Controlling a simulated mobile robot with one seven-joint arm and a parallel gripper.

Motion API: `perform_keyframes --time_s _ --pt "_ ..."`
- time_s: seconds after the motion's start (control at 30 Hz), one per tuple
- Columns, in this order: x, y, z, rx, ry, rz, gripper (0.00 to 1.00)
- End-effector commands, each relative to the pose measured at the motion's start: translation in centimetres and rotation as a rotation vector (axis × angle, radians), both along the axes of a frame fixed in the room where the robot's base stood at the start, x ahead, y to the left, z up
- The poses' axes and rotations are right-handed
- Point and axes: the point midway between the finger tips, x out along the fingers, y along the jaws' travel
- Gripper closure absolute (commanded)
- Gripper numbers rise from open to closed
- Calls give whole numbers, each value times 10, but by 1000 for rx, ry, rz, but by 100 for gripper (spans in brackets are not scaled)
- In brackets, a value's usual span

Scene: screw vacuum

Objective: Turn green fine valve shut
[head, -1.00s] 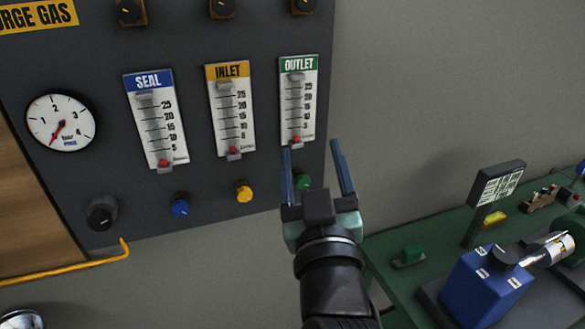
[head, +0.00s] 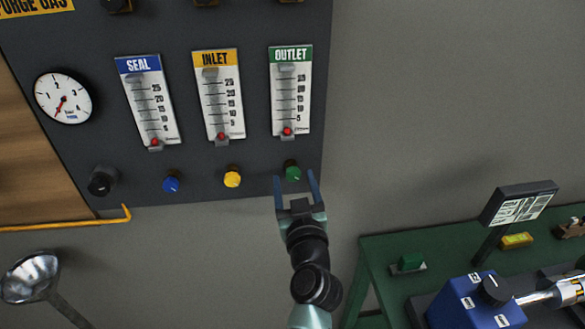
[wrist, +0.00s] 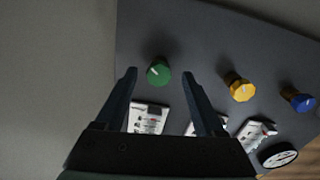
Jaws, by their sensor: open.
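The green fine valve (head: 292,171) is a small green knob with a pale pointer mark, below the OUTLET flow tube (head: 291,90) at the panel's lower right. My gripper (head: 297,184) is open just below and in front of it in the head view. In the wrist view, the green knob (wrist: 159,71) shows ahead between and slightly beyond the two fingertips (wrist: 160,77). A gap to the knob seems to remain, and I see no contact. The red float in the OUTLET tube sits near the bottom of the scale.
The yellow knob (head: 232,177) and blue knob (head: 171,182) lie left of the green one in the head view. A black knob (head: 102,181) and pressure gauge (head: 63,97) are farther left. A green bench (head: 385,262) with a blue box (head: 470,303) stands at lower right.

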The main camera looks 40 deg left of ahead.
Motion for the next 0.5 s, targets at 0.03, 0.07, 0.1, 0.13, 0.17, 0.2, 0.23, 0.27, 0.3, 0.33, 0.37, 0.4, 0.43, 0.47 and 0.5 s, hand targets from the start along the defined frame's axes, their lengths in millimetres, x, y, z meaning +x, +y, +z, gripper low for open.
perform_keyframes --time_s 0.03,0.07,0.1,0.13,0.17,0.2,0.23,0.27,0.3,0.33,0.37,0.4,0.43,0.47,0.5 --pt "5 6 3 0 -1 1 29" --pt "7 9 1 -1 -1 2 29" --pt "10 12 2 -1 -2 2 29" --pt "12 15 1 -1 -1 2 29" --pt "13 16 1 0 -1 1 29" --pt "15 19 1 1 -1 1 29" --pt "17 20 1 1 -1 1 29" --pt "18 21 1 1 -1 1 29" --pt "19 22 0 0 0 0 29" --pt "19 23 0 -1 -1 0 29" --pt "20 23 0 -1 -1 0 29" --pt "20 24 0 0 -1 -1 29" --pt "21 24 0 0 -1 -1 29" --pt "21 24 0 0 -1 -1 29" --pt "21 24 0 0 -1 -1 29"
